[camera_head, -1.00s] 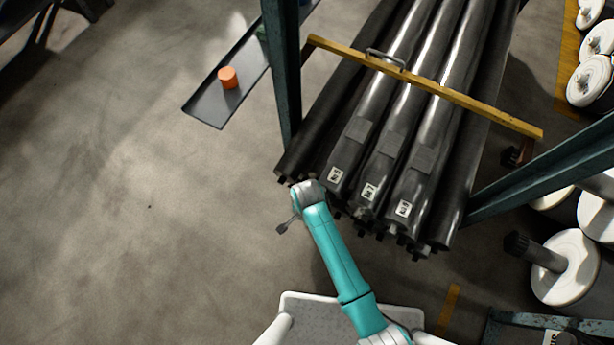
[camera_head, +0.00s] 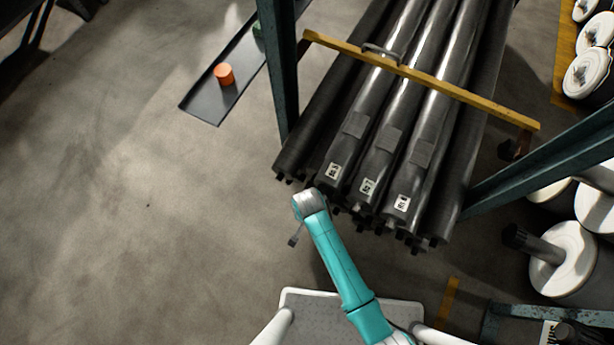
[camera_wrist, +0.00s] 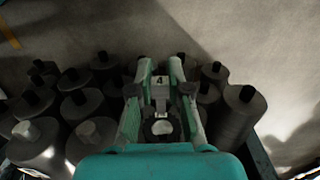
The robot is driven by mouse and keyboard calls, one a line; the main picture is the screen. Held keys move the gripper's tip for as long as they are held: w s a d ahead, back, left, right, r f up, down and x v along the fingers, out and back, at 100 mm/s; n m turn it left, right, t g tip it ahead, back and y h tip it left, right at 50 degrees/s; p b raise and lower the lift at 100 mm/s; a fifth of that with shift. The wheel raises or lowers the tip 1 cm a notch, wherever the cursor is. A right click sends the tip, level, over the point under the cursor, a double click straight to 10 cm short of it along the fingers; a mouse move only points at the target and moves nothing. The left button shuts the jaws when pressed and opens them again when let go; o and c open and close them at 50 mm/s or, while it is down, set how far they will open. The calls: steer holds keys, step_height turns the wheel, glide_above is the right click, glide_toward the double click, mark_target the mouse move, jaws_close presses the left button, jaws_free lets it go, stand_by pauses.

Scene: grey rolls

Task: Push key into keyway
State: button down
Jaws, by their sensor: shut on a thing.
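In the wrist view my gripper (camera_wrist: 160,86) points toward the ends of several dark grey rolls. Its teal and grey fingers are shut on a small grey piece (camera_wrist: 160,104), taken as the key; its outline is dim and partly hidden by the fingers. The keyway cannot be made out, and whether the key touches anything cannot be told. In the head view my teal arm reaches to the near left ends of the black rolls (camera_head: 386,150); the fingers are not clear there.
A yellow bar (camera_head: 420,76) crosses the rolls between teal posts (camera_head: 281,75). An orange cylinder (camera_head: 224,74) stands on a dark tray (camera_head: 206,108) at the upper left. White spools (camera_head: 566,262) stand at the right. The floor at left is clear.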

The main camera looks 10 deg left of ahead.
steer(key=shift+w+d, duration=0.3)
steer(key=shift+w, duration=0.45)
steer(key=shift+w+d, duration=0.25)
steer(key=shift+w, duration=0.45)
steer(key=shift+w+d, duration=0.3)
steer(key=shift+w, duration=0.45)
steer(key=shift+w+d, duration=0.25)
steer(key=shift+w, duration=0.45)
steer(key=shift+w+d, duration=0.25)
steer(key=shift+w, duration=0.4)
steer(key=shift+w+d, duration=0.25)
steer(key=shift+w, duration=0.45)
steer(key=c, duration=1)
jaws_free()
steer(key=shift+c, duration=0.2)
step_height(320, 180, up, 12)
